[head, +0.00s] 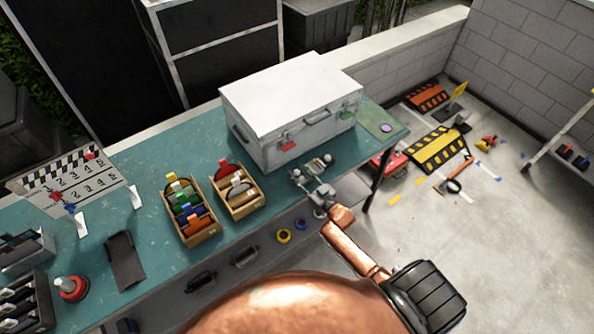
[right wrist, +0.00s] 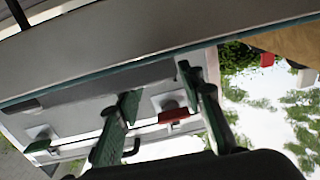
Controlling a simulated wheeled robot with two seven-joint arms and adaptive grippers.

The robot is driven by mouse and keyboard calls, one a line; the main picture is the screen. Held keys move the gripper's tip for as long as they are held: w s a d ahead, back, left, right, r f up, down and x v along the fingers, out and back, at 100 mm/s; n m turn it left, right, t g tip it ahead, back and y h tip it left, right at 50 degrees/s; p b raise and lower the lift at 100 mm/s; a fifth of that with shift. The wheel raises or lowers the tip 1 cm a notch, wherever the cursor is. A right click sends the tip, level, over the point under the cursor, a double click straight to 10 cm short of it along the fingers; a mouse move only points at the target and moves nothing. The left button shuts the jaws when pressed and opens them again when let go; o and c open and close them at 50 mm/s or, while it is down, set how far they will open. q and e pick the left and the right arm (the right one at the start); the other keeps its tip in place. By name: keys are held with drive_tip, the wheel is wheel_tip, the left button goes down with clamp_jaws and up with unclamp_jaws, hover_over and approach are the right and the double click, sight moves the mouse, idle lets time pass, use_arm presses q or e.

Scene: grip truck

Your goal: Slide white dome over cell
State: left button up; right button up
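My right gripper (head: 313,167) is at the bench's front edge, in front of the white-lidded metal case. Its fingers are spread with nothing visible between them. In the right wrist view the two dark green fingers (right wrist: 158,83) stand apart before the case front, with a red latch tag (right wrist: 175,114) behind them. I cannot make out a white dome or a cell for certain. A red round piece with a pale top (head: 72,286) stands at the bench's left. A green mat with a small pale-purple disc (head: 386,127) lies right of the case. My left gripper is not in view.
The metal case (head: 298,97) fills the back right of the teal bench (head: 150,170). Two wooden trays (head: 207,237) with coloured pieces stand left of it. A dark flat pad (head: 126,262), a clapper-style board (head: 76,182) and dark bins (head: 25,252) are at left.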

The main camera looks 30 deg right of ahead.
drive_tip(key=shift+w+a, duration=0.1)
drive_tip(key=shift+w, duration=0.7)
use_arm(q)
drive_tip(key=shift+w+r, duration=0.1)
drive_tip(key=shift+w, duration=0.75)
use_arm(e)
drive_tip(key=shift+c, duration=0.4)
drive_tip(key=c, duration=0.3)
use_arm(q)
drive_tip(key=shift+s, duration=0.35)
use_arm(e)
clamp_jaws()
